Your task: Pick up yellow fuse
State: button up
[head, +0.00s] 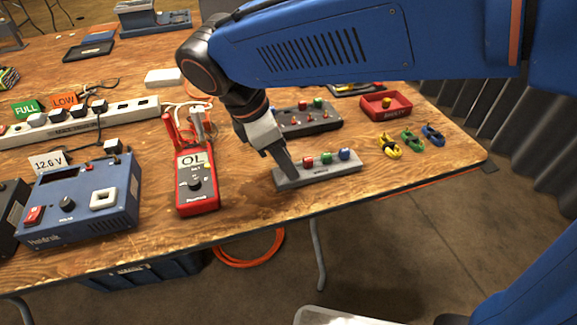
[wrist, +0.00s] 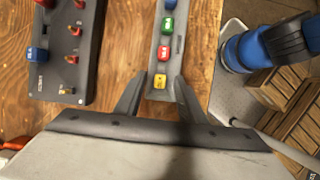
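The yellow fuse (wrist: 160,82) sits at the near end of a grey fuse strip (wrist: 177,46) in the wrist view. A red fuse (wrist: 163,54), a green fuse (wrist: 167,25) and a blue fuse stand in line beyond it. My gripper (wrist: 163,77) is open, with one finger on each side of the strip's end and the yellow fuse between them; whether they touch it I cannot tell. In the head view my gripper (head: 290,172) is down at the left end of the strip (head: 325,173), hiding the yellow fuse there.
A dark block with small posts (head: 310,119) stands behind the strip. A red multimeter (head: 196,180) stands to the left. The table's front edge is close.

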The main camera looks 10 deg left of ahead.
jog(key=shift+c, duration=0.2)
grip_shut()
jog(key=shift+r, duration=0.15)
